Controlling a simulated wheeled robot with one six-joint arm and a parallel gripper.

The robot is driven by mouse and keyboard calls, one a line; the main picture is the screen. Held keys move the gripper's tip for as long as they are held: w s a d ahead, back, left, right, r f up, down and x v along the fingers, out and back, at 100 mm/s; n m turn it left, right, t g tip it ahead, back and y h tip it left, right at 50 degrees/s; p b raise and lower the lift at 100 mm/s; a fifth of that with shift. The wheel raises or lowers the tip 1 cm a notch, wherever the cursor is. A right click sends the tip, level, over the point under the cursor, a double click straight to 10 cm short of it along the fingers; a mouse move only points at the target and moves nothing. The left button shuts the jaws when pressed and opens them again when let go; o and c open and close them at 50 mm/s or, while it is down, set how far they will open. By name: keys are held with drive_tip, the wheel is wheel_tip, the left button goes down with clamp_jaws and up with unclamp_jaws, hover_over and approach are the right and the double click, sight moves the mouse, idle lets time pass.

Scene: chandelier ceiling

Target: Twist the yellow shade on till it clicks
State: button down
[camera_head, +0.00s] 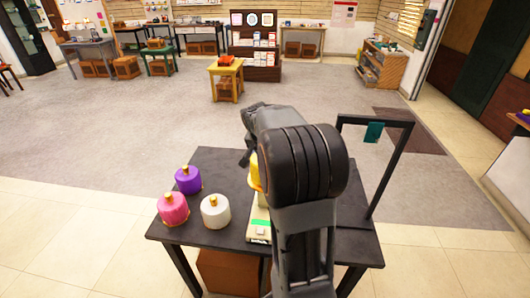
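A yellow shade (255,172) shows only as a narrow strip at the left edge of my arm, above the dark table. My arm hides the rest of it. My gripper is mostly hidden behind my own thick wrist, with perhaps a dark part of it (246,154) showing just above the yellow strip. I cannot see its fingertips, or whether they touch the shade. A dark frame (393,173) stands at the right of the table, with a teal piece (374,132) on its top bar. Whatever is under that bar is partly behind my arm.
Purple (188,181), pink (173,210) and white (215,212) shades with gold tops stand on the table's left (182,238). A pale panel with a green patch (259,228) lies beside my arm. A brown box (228,272) is below. Open floor surrounds the table.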

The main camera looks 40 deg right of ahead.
idle(0.3)
drive_tip(key=c, duration=0.8)
unclamp_jaws()
drive_tip(key=shift+o, duration=0.5)
drive_tip(key=o, duration=0.5)
drive_tip(key=shift+o, duration=0.2)
drive_tip(key=shift+r+p, duration=2.55)
drive_tip(key=shift+r, duration=1.2)
